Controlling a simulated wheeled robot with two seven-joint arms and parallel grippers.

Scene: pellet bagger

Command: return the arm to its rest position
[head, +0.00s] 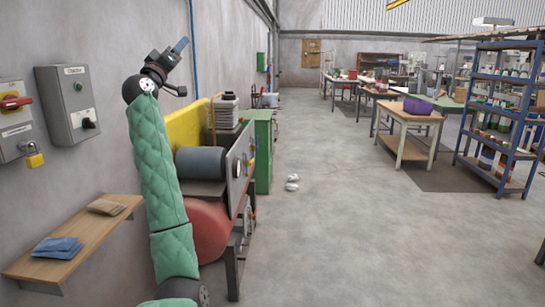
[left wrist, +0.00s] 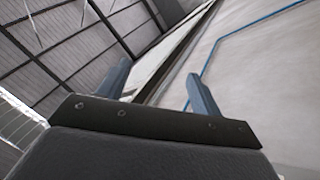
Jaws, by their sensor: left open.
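My left arm, in a green quilted sleeve, rises from the bottom of the head view. My left gripper (head: 181,46) is held high in front of the wall and points up. In the left wrist view its two blue-grey fingers (left wrist: 158,88) stand wide apart with nothing between them. Behind them are the ceiling panels and the upper wall with a blue pipe (left wrist: 222,42). My right gripper shows in neither view.
Left of the arm, a grey control box (head: 68,105) and a padlocked switch box (head: 17,122) hang on the wall above a wooden shelf (head: 72,238). The machine with a grey roller (head: 200,162) stands close behind the arm.

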